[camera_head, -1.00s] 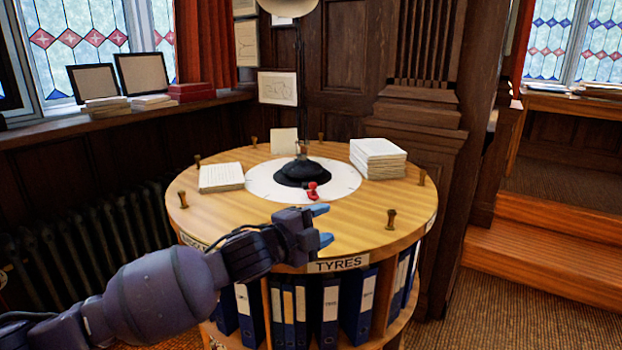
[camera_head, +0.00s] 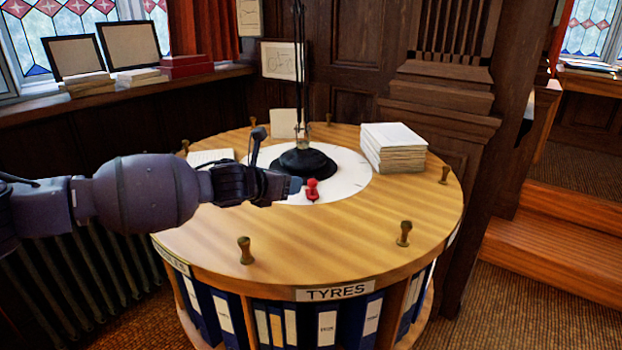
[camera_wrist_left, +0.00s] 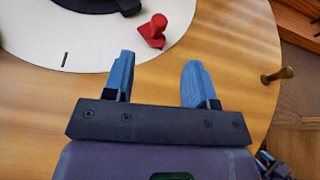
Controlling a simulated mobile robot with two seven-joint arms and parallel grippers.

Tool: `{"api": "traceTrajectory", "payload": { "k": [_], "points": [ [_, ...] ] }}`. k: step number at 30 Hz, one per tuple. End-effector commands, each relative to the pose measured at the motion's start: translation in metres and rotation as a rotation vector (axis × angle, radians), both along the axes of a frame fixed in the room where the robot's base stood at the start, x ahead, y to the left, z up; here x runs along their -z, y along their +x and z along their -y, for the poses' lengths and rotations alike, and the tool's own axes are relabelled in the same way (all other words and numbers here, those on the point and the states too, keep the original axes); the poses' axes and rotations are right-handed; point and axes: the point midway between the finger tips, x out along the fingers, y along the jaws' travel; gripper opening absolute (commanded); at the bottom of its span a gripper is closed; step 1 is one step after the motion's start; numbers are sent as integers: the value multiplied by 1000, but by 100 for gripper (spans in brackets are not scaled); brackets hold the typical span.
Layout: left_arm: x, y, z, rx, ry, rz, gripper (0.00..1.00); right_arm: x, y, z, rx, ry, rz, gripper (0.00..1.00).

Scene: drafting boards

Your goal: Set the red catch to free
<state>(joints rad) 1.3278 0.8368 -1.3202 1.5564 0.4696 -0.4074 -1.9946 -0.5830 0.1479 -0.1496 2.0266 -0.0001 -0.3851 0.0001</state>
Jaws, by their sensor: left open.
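The red catch (camera_head: 312,190) stands on the round wooden table, at the front edge of the white disc (camera_head: 352,182) around the lamp base. My left gripper (camera_head: 296,187) is just left of the catch in the head view. In the left wrist view its blue fingers (camera_wrist_left: 156,80) are apart, with nothing between them, and the catch lies beyond their tips, nearer the left finger. My right gripper is in neither view.
A black lamp base (camera_head: 304,160) stands on the disc's middle. A stack of papers (camera_head: 393,148) lies to the right, and more paper (camera_head: 212,156) is partly hidden behind my arm. The front tabletop is otherwise clear.

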Motion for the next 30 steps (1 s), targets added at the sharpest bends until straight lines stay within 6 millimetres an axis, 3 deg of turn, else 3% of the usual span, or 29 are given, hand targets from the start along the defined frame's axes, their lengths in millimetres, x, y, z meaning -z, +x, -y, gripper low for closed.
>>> {"api": "traceTrajectory", "payload": {
  "k": [8,21,30],
  "points": [
    [5,7,5,26,49,36,52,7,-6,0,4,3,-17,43],
    [34,57,42,24,47,30,52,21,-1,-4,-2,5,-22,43],
    [42,78,57,25,47,34,52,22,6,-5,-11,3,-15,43]
  ]
}}
